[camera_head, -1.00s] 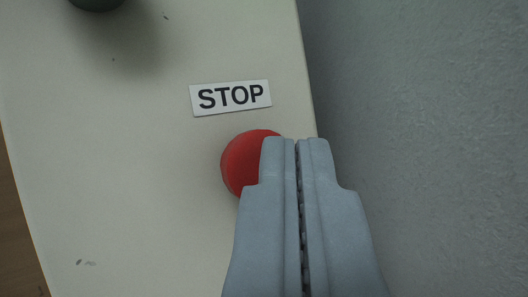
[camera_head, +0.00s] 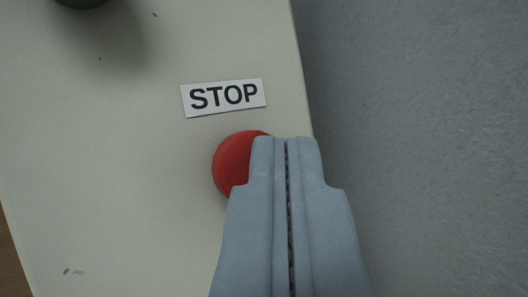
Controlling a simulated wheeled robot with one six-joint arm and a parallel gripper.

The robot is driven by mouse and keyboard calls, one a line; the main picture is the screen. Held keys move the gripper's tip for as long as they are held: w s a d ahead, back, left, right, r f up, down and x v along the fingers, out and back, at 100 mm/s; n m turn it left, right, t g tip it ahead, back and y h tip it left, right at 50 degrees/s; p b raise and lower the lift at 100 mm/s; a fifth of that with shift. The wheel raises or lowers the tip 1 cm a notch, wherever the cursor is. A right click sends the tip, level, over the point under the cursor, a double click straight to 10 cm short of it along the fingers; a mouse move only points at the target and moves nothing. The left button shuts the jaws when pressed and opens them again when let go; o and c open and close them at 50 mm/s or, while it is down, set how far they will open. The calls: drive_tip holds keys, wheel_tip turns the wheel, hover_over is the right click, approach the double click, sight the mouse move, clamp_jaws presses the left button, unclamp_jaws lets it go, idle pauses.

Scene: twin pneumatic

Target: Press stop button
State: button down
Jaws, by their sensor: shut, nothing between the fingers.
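The red stop button (camera_head: 231,164) is round and sits on a pale panel (camera_head: 120,180), just below a white label reading STOP (camera_head: 223,97). My gripper (camera_head: 285,140) is shut and empty. Its fingers come up from the bottom of the picture and cover the right part of the button. The fingertips lie to the right of the button's middle, near the panel's right edge. I cannot tell whether they touch the button or hover in front of it.
A dark green round part (camera_head: 83,3) shows at the top left of the panel, cut off by the frame. A grey wall-like surface (camera_head: 430,140) lies right of the panel edge. A brown strip shows at the lower left.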

drive_tip(key=shift+s+d, duration=0.35)
drive_tip(key=shift+s, duration=0.4)
drive_tip(key=shift+s+d, duration=0.4)
drive_tip(key=shift+s, duration=0.3)
drive_tip(key=shift+s+d, duration=0.45)
drive_tip(key=shift+s, duration=0.3)
drive_tip(key=shift+s+d, duration=0.4)
drive_tip(key=shift+s, duration=0.3)
